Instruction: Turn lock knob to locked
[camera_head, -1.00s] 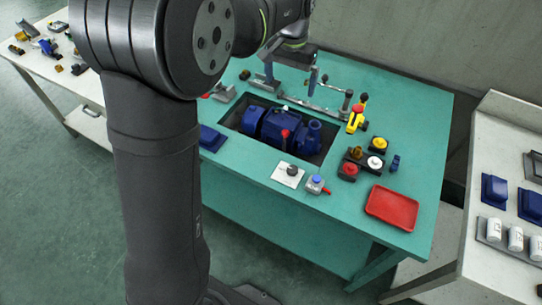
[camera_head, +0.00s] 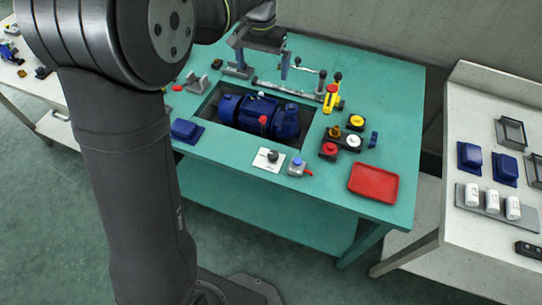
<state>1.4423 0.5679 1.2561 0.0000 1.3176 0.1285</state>
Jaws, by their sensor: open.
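A dark round knob (camera_head: 272,156) sits on a small white plate near the front edge of the teal table. It looks like the lock knob; its pointer and markings are too small to read. My gripper (camera_head: 261,69) is at the back of the table, above and behind the blue motor. Its two fingers point down and stand wide apart, with nothing seen between them. It is well away from the knob. My arm crosses the left of the view but leaves the knob in sight.
The blue motor (camera_head: 258,111) sits in a recess in the table (camera_head: 398,95). A small box with a blue button (camera_head: 297,164) stands right of the knob plate. A group of coloured buttons (camera_head: 342,143) and a red tray (camera_head: 373,183) are further right. A yellow-and-black upright (camera_head: 331,98) stands behind.

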